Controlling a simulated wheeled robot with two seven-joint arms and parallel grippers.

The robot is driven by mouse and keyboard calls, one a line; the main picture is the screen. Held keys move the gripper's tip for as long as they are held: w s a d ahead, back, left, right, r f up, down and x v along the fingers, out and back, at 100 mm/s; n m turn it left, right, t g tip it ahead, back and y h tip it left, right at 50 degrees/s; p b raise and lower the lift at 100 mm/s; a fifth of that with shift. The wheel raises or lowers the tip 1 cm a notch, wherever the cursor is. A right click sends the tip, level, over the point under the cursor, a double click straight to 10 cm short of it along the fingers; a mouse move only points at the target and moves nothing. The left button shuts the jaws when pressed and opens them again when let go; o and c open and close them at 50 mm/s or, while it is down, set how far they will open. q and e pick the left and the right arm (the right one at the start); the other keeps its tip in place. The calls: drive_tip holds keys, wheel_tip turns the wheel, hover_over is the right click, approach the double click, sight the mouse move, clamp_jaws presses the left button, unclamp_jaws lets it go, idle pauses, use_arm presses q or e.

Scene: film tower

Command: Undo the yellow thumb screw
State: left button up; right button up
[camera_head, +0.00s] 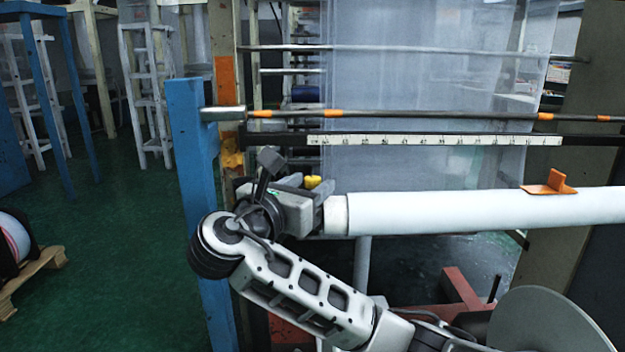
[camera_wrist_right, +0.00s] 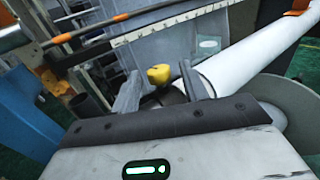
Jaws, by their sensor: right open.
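The yellow thumb screw (camera_head: 312,182) shows just past my right gripper (camera_head: 318,190) in the head view, near the left end of the white roll (camera_head: 450,208). In the right wrist view the yellow thumb screw (camera_wrist_right: 159,74) appears between the two fingers of my right gripper (camera_wrist_right: 158,88). The fingers are open, one on each side of it with a gap visible. The screw's shaft and lower part are hidden. My left gripper is not in view.
An orange clip-like piece (camera_head: 550,184) sits on top of the roll. A ruler bar (camera_head: 435,140) and a rod (camera_head: 400,115) run behind and above. A blue post (camera_head: 192,150) stands at left. A grey disc (camera_head: 550,325) is at lower right.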

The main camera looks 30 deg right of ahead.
drive_tip(key=shift+x, duration=0.95)
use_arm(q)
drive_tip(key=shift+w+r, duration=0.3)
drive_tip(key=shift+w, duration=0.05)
use_arm(e)
drive_tip(key=c, duration=0.9)
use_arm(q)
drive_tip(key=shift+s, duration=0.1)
use_arm(e)
drive_tip(key=shift+c, duration=0.2)
